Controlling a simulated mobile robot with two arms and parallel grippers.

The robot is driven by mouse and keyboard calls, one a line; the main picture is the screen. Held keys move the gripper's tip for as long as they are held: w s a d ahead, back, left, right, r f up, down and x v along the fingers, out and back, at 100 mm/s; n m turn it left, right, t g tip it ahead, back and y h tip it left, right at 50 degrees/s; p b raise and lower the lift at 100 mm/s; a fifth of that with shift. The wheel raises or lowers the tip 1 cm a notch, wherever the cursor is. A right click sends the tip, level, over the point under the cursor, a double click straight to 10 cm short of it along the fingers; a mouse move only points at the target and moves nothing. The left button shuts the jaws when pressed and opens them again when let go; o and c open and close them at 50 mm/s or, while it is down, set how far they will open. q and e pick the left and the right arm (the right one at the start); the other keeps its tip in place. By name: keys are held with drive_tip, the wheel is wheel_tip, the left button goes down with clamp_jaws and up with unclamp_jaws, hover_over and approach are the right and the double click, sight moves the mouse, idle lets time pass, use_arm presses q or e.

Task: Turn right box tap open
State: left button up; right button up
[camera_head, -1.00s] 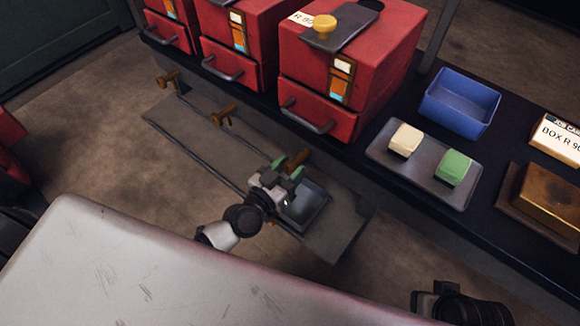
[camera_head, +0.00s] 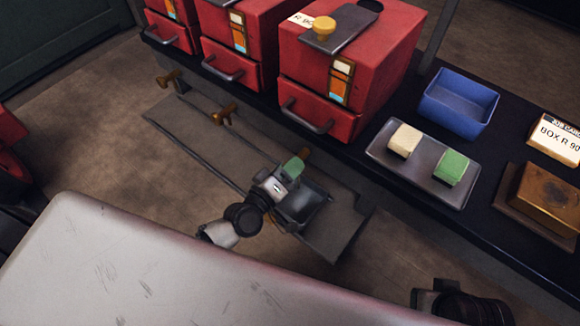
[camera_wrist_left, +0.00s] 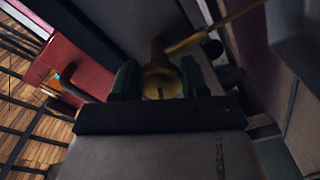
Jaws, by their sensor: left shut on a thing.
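The right box is the red box (camera_head: 350,60) with a yellow knob on its dark top plate. Its brass tap (camera_head: 306,152) sits low in front of it, mostly hidden by my left gripper (camera_head: 288,172). In the left wrist view the brass tap body (camera_wrist_left: 160,79) lies between the two dark green fingers of my left gripper (camera_wrist_left: 160,88), which is shut on it. A thin brass bar (camera_wrist_left: 215,30) runs from the tap to the upper right. A dark part of my right arm shows at the bottom right; its fingers are not clear.
Two more brass taps (camera_head: 224,114) and (camera_head: 170,78) stand along the pipe to the left. The dark bench holds a blue bin (camera_head: 460,100) and a tray (camera_head: 385,155) with a cream and a green block.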

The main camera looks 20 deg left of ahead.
use_arm(q)
drive_tip(key=n, duration=0.5)
drive_tip(key=shift+n+b, duration=0.35)
drive_tip(key=shift+n, duration=0.05)
idle(0.3)
drive_tip(key=o, duration=0.9)
drive_tip(key=v, duration=1)
drive_tip(key=shift+s+a, duration=0.15)
drive_tip(key=shift+s, duration=0.25)
